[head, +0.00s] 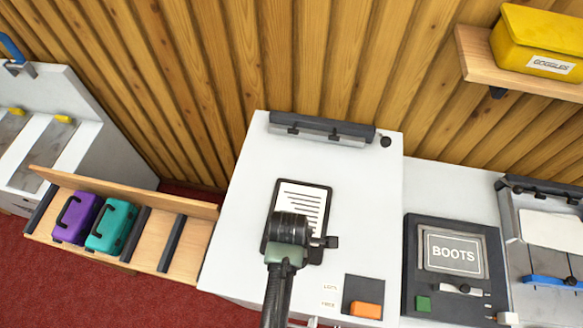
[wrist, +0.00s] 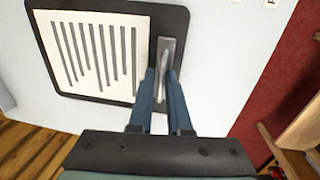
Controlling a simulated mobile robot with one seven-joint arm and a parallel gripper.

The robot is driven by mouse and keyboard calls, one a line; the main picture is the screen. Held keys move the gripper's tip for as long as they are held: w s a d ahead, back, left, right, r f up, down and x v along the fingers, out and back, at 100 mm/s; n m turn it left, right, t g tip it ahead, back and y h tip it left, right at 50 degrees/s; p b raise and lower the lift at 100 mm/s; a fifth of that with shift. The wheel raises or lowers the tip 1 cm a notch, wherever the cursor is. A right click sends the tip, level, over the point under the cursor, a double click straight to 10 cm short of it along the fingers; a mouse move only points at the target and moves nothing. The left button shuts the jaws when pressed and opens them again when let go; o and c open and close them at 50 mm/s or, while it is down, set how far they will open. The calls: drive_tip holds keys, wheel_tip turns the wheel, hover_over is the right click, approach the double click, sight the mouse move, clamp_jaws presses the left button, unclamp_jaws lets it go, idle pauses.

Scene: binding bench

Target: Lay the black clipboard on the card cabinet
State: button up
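The black clipboard (head: 313,205) holds a white sheet with dark lines. It is over the white top of the middle unit (head: 240,240), flat on it or very close above; I cannot tell which. My gripper (head: 300,245) covers its lower part in the head view. In the wrist view the clipboard (wrist: 105,95) fills the upper left. The blue fingers of my gripper (wrist: 163,80) are close together on either side of its grey metal clip and appear shut on it. No unit carries a readable card cabinet label, so I cannot tell which one is the card cabinet.
A dark bar (head: 320,128) runs along the unit's back edge. An orange switch (head: 366,309) sits near its front right. A BOOTS panel (head: 455,255) is to the right. A wooden rack (head: 185,255) holds a purple case (head: 75,218) and a teal case (head: 111,226) at left.

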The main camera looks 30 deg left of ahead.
drive_tip(key=shift+o, duration=1.3)
drive_tip(key=shift+r, duration=0.1)
